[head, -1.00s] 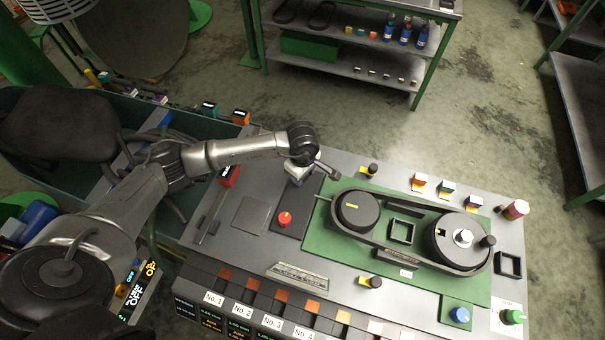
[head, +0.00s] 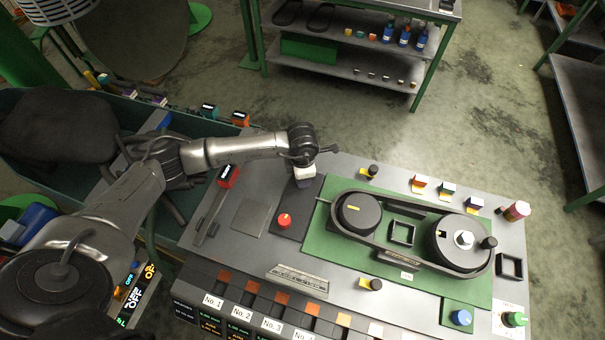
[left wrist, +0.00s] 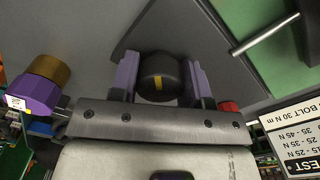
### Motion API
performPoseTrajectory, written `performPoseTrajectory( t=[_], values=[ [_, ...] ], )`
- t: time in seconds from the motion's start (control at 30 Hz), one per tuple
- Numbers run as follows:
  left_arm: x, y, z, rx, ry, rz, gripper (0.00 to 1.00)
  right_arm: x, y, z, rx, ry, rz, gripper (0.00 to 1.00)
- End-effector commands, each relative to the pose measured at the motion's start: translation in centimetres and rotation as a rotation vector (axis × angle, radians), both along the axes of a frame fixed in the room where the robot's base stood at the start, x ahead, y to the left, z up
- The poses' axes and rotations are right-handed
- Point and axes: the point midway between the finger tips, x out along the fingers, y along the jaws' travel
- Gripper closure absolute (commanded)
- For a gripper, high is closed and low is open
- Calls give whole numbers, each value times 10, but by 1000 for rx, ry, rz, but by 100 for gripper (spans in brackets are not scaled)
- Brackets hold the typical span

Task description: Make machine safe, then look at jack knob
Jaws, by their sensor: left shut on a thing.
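My left gripper (head: 304,184) reaches over the upper end of the dark plate (head: 290,237) on the machine's top. In the left wrist view its two purple fingers (left wrist: 160,80) are closed on the sides of a black knob (left wrist: 157,72) with a yellow mark. In the head view the gripper hides this knob. A red button (head: 285,220) sits on the same plate, just below the gripper. A black knob (head: 373,170) stands above the green plate and another (head: 376,284) below it. I cannot tell which one is the jack knob. My right gripper is out of view.
The green plate (head: 455,287) carries two black wheels with a belt around them. Coloured blocks (head: 447,189) and a red knob (head: 517,210) stand at the right.

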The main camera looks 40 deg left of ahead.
Motion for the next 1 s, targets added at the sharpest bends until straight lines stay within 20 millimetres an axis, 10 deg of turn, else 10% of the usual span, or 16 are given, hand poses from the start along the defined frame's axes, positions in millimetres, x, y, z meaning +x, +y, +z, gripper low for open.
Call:
performPoseTrajectory(
  t=[1.0],
  values=[
    [0, 1, 3, -2, 0, 965, 80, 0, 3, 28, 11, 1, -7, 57]
  ],
)
